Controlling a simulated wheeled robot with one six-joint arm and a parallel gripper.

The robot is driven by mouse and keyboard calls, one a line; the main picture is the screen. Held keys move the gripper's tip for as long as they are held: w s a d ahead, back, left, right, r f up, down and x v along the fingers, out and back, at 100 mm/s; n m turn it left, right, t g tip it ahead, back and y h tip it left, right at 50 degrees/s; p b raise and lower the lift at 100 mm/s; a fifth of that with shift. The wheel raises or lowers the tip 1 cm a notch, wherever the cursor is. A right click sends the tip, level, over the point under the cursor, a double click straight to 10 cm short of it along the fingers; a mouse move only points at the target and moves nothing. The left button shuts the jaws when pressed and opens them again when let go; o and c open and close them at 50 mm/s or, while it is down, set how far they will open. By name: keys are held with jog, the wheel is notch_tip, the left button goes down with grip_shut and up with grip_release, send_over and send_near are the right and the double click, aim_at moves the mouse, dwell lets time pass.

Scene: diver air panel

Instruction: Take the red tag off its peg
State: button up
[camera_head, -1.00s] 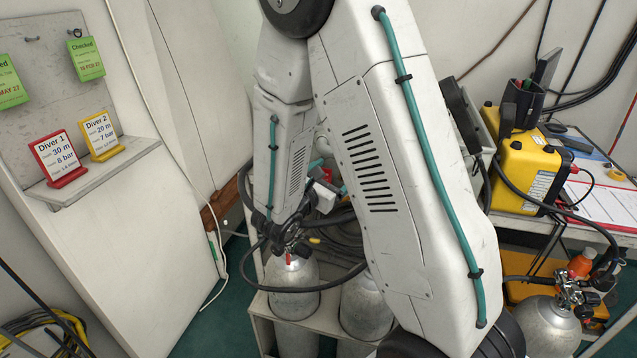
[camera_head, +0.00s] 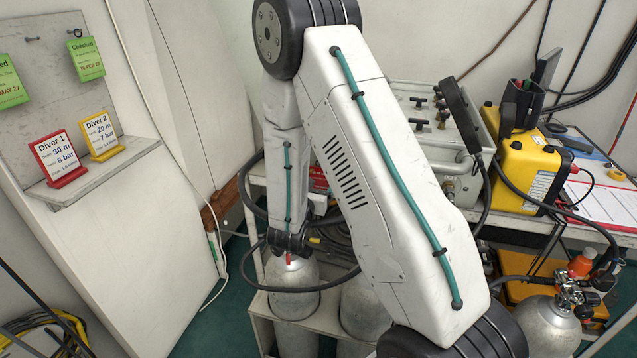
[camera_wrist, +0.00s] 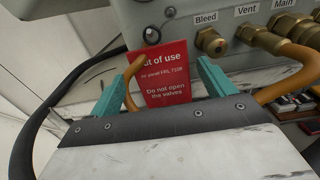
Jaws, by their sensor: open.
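The red tag (camera_wrist: 164,82) hangs upright in the wrist view below a small round peg (camera_wrist: 152,35) on the front of the grey air panel (camera_wrist: 172,15). Its white print reads "out of use" and "Do not open the valves". My gripper (camera_wrist: 162,70) is open, with one teal finger to the left of the tag and one to the right. I see a gap on the right side; I cannot tell whether the fingertips reach the tag's depth. In the head view my arm hides the gripper, and only a small red patch shows behind the arm.
Brass fittings (camera_wrist: 212,42) labelled Bleed, Vent and Main stick out right of the tag. Orange hoses (camera_wrist: 285,88) run close to the fingers, and a black hose (camera_wrist: 40,110) curves at left. Gas cylinders (camera_head: 292,285) stand below my arm.

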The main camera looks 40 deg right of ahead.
jog(key=shift+x, duration=1.35)
jog(key=c, duration=0.7)
jog(key=shift+c, duration=0.2)
jog(key=shift+r, duration=0.15)
jog(key=shift+r, duration=0.2)
jog(key=v, duration=1.8)
